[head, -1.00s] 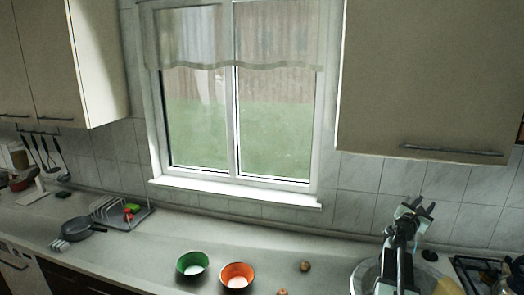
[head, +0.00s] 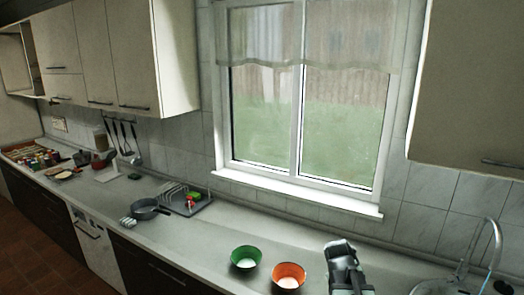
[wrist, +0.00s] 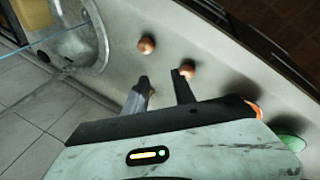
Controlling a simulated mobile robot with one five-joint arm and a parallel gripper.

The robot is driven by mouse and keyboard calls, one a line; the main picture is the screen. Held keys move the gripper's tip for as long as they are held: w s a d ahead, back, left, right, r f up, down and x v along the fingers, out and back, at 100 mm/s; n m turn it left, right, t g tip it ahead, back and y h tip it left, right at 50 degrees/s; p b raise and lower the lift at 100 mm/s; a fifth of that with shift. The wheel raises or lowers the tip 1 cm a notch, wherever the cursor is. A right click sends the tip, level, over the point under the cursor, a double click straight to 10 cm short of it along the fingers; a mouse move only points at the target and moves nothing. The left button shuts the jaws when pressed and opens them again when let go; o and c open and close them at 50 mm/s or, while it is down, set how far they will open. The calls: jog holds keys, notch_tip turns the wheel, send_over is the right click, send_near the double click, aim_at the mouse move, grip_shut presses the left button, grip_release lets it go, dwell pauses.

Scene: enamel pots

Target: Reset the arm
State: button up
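My gripper (head: 342,252) is at the lower right of the head view, over the counter to the right of the orange bowl (head: 289,282). In the wrist view, its two fingers (wrist: 160,78) stand apart with nothing between them. One brown round item (wrist: 187,69) appears just beyond the right fingertip, and another (wrist: 146,45) lies farther off; I cannot tell the gap to the nearer one. The head view does not show these items now. The green bowl (head: 245,262) stands left of the orange bowl.
The sink (wrist: 82,35) and tap (head: 492,240) are at the right. A dark pan (head: 146,210) and a dish rack (head: 183,203) stand on the counter to the left. The window (head: 300,110) and wall cabinets (head: 470,90) are behind and above. Counter between rack and bowls is clear.

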jog(key=s+a+f+m+g+y, duration=0.1)
jog(key=s+a+y, duration=0.15)
jog(key=a, duration=0.55)
jog(key=s+a+f+m+g+y, duration=0.1)
jog(key=s+a+y, duration=0.15)
jog(key=a, duration=0.65)
notch_tip(320, 180, down, 35)
jog(key=s+b, duration=0.2)
jog(key=b, duration=3.2)
notch_tip(320, 180, up, 14)
jog(key=p, duration=1.3)
jog(key=shift+d+g+h, duration=0.3)
jog(key=shift+h, duration=0.1)
